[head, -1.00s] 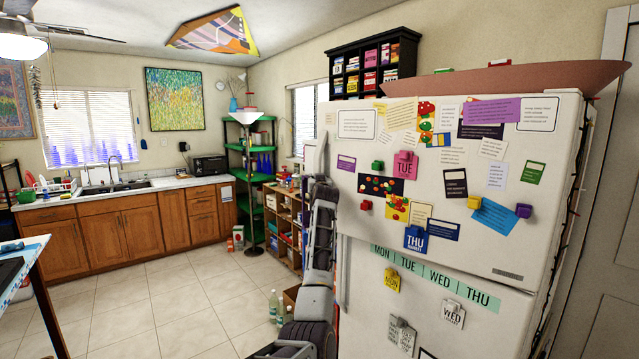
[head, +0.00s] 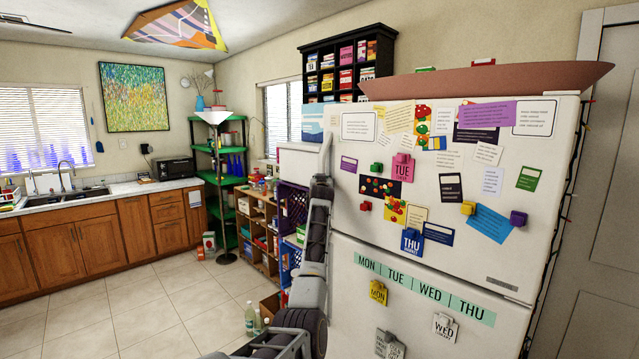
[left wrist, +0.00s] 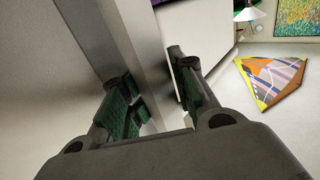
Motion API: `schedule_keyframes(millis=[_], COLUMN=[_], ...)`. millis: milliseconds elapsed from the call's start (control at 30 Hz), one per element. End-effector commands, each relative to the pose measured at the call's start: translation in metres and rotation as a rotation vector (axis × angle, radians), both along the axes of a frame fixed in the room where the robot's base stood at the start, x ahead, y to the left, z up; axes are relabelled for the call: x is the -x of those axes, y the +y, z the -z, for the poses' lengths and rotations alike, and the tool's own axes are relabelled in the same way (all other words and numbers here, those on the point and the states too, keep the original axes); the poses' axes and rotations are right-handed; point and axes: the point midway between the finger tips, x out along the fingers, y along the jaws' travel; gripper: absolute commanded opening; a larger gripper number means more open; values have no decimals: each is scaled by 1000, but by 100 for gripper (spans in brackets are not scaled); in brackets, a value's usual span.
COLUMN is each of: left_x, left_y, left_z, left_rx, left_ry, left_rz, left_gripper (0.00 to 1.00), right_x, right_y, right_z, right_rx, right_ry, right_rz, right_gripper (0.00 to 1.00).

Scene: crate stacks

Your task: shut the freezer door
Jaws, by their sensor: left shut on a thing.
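The freezer door (head: 470,190) is the upper white door of the fridge, covered with magnets and papers. It looks about in line with the lower door (head: 400,290); I cannot tell whether a narrow gap remains. Its pale handle (head: 325,155) is at its left edge. My left arm reaches up to it from below; the fingers are hard to make out in the head view. In the left wrist view my left gripper (left wrist: 148,75), with green pads, is shut around the pale handle bar (left wrist: 125,40). My right gripper is not in view.
Purple crates (head: 290,205) and a wooden shelf (head: 258,230) stand left of the fridge. Bottles (head: 250,318) stand on the floor near my arm. A reddish curved object (head: 490,80) lies on top of the fridge. The tiled floor (head: 150,305) at left is clear.

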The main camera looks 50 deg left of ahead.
Motion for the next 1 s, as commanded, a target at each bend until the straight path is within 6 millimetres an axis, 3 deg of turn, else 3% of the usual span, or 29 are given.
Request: schedule_keyframes(millis=[33,333,367,533,1000], left_x=[-9,-9,-9,-8,-4], left_y=[-7,-7,-7,-6,-4], left_z=[11,10,10,9,3], left_rx=[14,14,14,12,4], left_ry=[9,9,9,7,2], left_rz=[14,14,14,13,7], left_gripper=[0,0,28,48,48], right_x=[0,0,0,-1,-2], right_y=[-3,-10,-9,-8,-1], right_z=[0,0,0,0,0], right_rx=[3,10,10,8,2], right_ry=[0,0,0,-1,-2], right_rz=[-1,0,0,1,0], right_gripper=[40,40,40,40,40])
